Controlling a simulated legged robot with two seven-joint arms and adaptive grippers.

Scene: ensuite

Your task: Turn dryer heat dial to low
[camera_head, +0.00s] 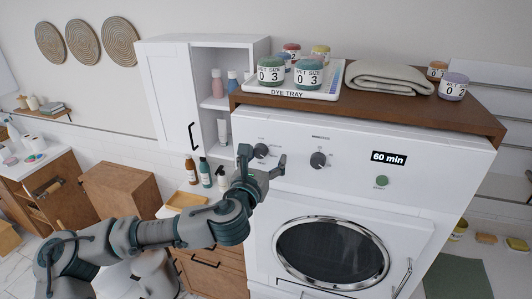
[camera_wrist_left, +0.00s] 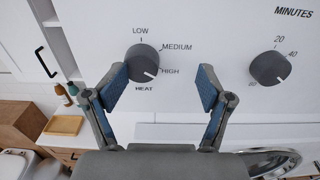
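The heat dial (camera_head: 261,151) is a dark grey round knob on the dryer's (camera_head: 430,205) white front panel. In the left wrist view the heat dial (camera_wrist_left: 142,62) has LOW, MEDIUM and HIGH around it, and its pale mark points to the lower right, near HIGH. My left gripper (camera_head: 263,158) is open and empty in front of the panel. In the left wrist view the left gripper (camera_wrist_left: 162,83) has its blue-padded fingers spread below and either side of the dial, which lies nearer the left finger. Contact cannot be seen. My right gripper is out of view.
The minutes dial (camera_head: 320,160) is right of the heat dial, with a green button (camera_head: 381,181) and a "60 min" display (camera_head: 388,158) beyond. The round dryer door (camera_head: 332,253) is below. A white cabinet (camera_head: 165,85) stands to the left. Dye jars sit on a tray (camera_head: 330,90) above.

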